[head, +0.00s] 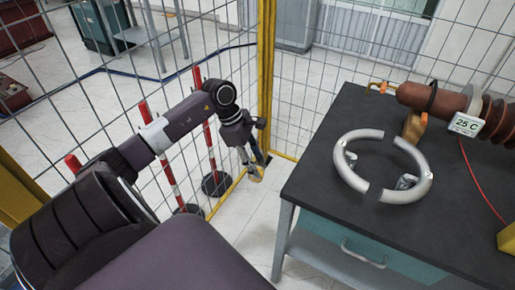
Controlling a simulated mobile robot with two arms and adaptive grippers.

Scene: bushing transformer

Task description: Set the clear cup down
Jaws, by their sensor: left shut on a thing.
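My left gripper (254,157) hangs fingers down at the yellow fence post, left of the dark-topped table (318,208). It is shut on a small pale thing (257,176) at its fingertips, taken to be the clear cup. The thing is too small and see-through against the floor and post to make out its shape. The gripper is apart from the table, out past its left edge. My right gripper is not in view.
Two grey half-rings (409,189) lie on the table, with small shiny pieces inside them. A brown ribbed bushing (420,98) with a "25 C" display (467,125) lies at the back right. The wire fence (330,60) stands behind. The table's front left is clear.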

